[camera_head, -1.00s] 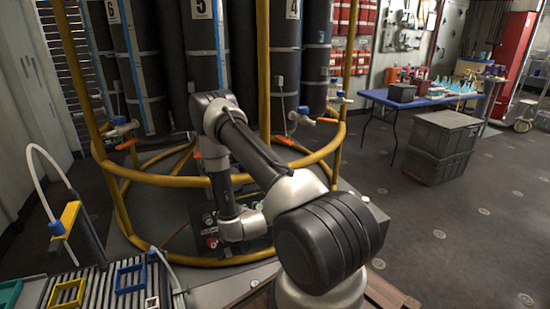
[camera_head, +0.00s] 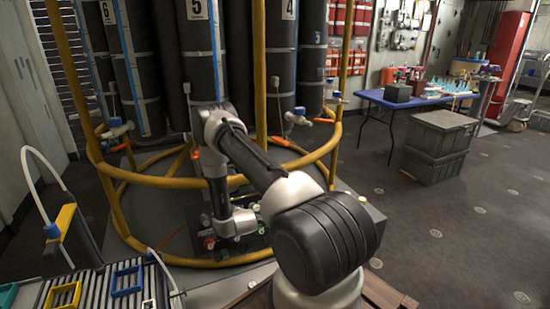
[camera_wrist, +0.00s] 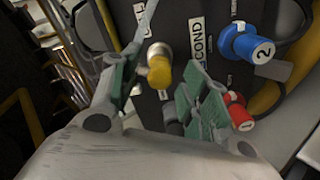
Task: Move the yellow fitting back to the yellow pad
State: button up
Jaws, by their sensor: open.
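The yellow fitting (camera_wrist: 159,70), a yellow cap on a brass-coloured body, is in the wrist view, at a dark panel with white labels. My gripper (camera_wrist: 165,76) is open, with one green-padded finger left of the fitting and the other to its right. A gap shows on the right side; contact on the left cannot be told. In the head view my gripper is small and hard to make out beside the panel. The yellow pad appears to be the yellow square frame (camera_head: 63,297) on the slatted rack at the lower left.
A blue fitting (camera_wrist: 246,44) marked 2 and a red fitting (camera_wrist: 238,112) sit right of my gripper. A yellow rail (camera_head: 232,181) rings the dark cylinders and panel. A blue square frame (camera_head: 126,281) lies beside the yellow one. Open floor lies to the right.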

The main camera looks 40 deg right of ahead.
jog(key=shift+x, duration=0.85)
dwell(0.4)
grip_shut()
jog(key=shift+s, duration=0.1)
jog(key=shift+v, duration=2.9)
